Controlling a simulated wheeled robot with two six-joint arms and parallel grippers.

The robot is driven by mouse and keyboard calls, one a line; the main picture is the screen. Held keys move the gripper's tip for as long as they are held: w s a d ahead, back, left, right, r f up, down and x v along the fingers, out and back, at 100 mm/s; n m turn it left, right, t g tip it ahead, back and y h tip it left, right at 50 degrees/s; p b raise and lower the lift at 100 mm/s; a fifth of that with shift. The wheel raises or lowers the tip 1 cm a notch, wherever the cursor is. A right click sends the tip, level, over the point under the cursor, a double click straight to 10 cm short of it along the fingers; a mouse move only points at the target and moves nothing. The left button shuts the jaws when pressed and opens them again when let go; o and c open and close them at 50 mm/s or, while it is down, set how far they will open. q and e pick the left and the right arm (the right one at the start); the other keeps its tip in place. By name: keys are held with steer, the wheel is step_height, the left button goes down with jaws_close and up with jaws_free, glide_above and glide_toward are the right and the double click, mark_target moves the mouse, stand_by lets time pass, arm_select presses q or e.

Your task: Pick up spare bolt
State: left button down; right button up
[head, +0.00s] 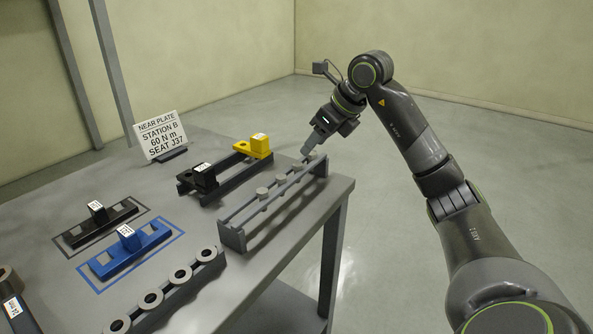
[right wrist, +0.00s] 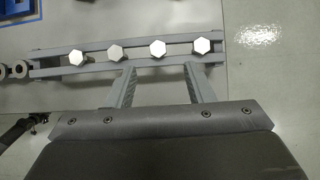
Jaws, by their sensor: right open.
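Several grey hex-headed bolts stand in a row in a long grey rail rack (head: 232,238) near the table's right edge. In the right wrist view the hex heads show from above, including one bolt (right wrist: 157,48) roughly ahead of the space between my fingers and one (right wrist: 202,46) at the right end. No mark shows which is the spare bolt. My right gripper (head: 307,149) is at the rack's far end. Its two fingers are apart with nothing between them (right wrist: 160,69), and their tips reach the near rail in the picture. My left gripper is out of view.
A row of grey rings (head: 181,273) stands in front of the rack. Blue (head: 128,254) and black (head: 100,225) holders lie left; a black block (head: 203,178) and yellow block (head: 259,147) sit on a frame behind. A sign (head: 160,136) stands farther back. Floor is clear right of the table.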

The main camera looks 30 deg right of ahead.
mark_target(298, 164)
steer(key=shift+p+x, duration=0.4)
steer(key=shift+x, duration=3.1)
steer(key=shift+s+a, duration=0.1)
steer(key=shift+s, duration=0.05)
jaws_close()
